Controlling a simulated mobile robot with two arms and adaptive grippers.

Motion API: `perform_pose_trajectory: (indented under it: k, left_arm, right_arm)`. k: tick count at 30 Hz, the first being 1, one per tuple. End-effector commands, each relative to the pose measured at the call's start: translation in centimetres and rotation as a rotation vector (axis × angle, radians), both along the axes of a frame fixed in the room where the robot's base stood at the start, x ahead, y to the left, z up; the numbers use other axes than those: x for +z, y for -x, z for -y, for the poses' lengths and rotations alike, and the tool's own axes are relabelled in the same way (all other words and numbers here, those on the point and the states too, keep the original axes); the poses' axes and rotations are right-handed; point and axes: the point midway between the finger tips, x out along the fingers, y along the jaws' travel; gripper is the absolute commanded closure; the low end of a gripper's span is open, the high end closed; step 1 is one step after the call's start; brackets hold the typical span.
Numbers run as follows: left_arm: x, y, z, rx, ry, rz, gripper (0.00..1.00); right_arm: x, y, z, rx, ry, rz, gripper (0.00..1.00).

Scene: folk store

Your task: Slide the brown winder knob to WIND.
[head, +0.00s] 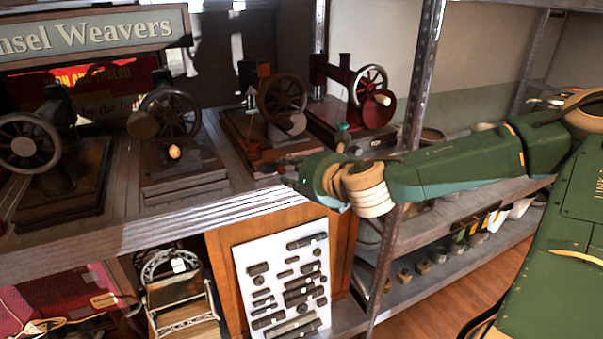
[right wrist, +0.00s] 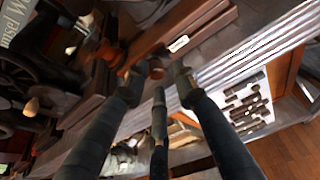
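Several old hand-crank sewing machines stand in a row on the shelf. A small brown knob, which looks like the winder knob (right wrist: 155,69), shows in the right wrist view just beyond my fingertips. In the head view it seems to be the reddish-brown piece (head: 254,152) at the front of the third machine's base (head: 228,128). My right gripper (right wrist: 158,82) is open, its dark fingers spread around the line to the knob, with no clear contact. In the head view the right gripper (head: 286,170) is small and dark at that base's front edge. No WIND marking is legible. My left gripper is not in view.
A dark red machine (head: 338,80) stands right of the third machine, and a dark one (head: 170,115) with a pale handle knob stands left. A metal shelf post (head: 420,75) rises behind my right arm. A white board of dark parts (head: 285,280) stands below the shelf edge.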

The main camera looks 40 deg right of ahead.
Motion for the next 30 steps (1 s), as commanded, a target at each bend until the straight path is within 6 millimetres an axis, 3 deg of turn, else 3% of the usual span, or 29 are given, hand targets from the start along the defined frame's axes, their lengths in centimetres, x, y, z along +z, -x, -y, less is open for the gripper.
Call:
perform_pose_trajectory:
  k: [15,30]
  left_arm:
    - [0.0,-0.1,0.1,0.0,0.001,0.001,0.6]
    - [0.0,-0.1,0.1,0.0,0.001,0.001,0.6]
  right_arm:
    - [1.9,4.6,-0.7,0.001,0.001,0.002,0.73]
    - [2.0,5.2,-0.7,-0.001,-0.001,-0.001,0.73]
